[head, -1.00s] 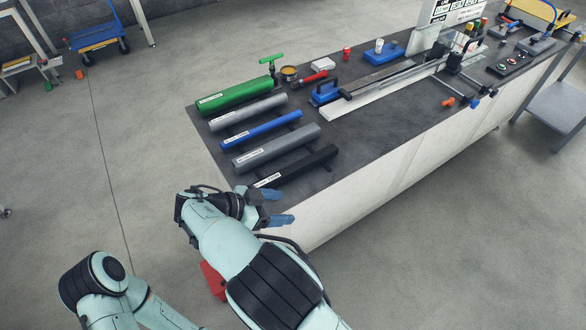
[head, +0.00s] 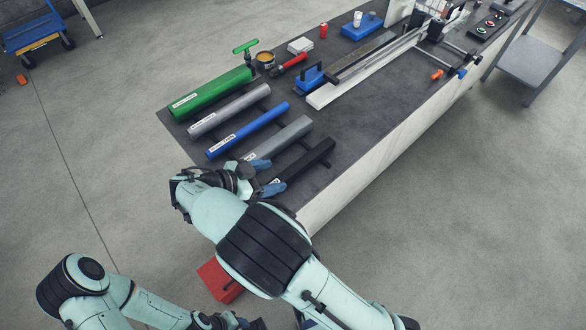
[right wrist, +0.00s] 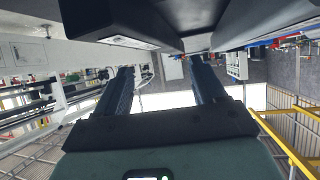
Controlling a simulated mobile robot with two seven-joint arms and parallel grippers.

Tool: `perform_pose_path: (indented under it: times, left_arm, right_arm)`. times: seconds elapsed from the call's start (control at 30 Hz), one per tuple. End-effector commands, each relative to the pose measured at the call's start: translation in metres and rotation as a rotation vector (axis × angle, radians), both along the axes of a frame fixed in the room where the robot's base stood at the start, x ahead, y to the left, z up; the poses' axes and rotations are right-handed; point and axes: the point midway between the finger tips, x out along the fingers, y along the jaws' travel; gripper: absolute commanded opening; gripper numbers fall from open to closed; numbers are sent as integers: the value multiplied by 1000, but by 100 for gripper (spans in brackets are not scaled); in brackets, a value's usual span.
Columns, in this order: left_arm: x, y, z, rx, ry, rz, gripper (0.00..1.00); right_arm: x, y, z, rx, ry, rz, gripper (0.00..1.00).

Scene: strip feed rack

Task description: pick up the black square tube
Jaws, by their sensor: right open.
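The black square tube (head: 312,160) lies at the near end of the row of stock on the dark bench top. My right gripper (head: 268,176) is open at the tube's near-left end, with its blue fingers pointing along the bench and partly hiding that end and its label. In the right wrist view, the open fingers of my right gripper (right wrist: 161,64) have nothing between them. A dark tube with a white label (right wrist: 110,22), apparently the black one, crosses the top of that view beyond the fingertips. My left arm is at the lower left; its hand (head: 238,321) is cut off by the bottom edge.
A grey tube (head: 280,138) lies beside the black one, then a blue tube (head: 248,130), a lighter grey tube (head: 228,110) and a green tube (head: 210,93). A blue-handled tool (head: 310,78) and long rail stand behind. A red box (head: 218,281) is below my right arm.

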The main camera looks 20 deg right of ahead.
Motion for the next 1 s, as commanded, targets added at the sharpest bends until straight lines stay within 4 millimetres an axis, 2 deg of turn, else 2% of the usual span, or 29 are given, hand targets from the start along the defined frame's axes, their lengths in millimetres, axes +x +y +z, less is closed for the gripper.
perform_pose_path:
  times: [0.1, 0.27, 0.6, 0.87, 0.9, 0.97, 1.0]
  left_arm:
    - [1, 0, 1, 0, -1, 0, 42]
    - [1, 0, 2, 1, -2, 1, 42]
    - [5, 0, 11, 0, -7, 0, 42]
    - [5, 0, 11, 0, -7, 0, 42]
    - [5, 0, 11, 0, -7, 0, 42]
    - [5, 0, 11, 0, -7, 0, 42]
    - [5, 0, 11, 0, -7, 0, 42]
  right_arm:
    - [2, -14, -7, 0, 1, -2, 70]
    - [4, -22, -11, 0, 0, -1, 70]
    - [15, -61, -31, 0, 0, -1, 70]
    - [15, -64, -34, 1, 0, 0, 70]
    - [15, -64, -34, 1, 0, 0, 67]
    - [15, -64, -33, 1, 0, 0, 47]
    - [15, -64, -33, 0, 0, 0, 34]
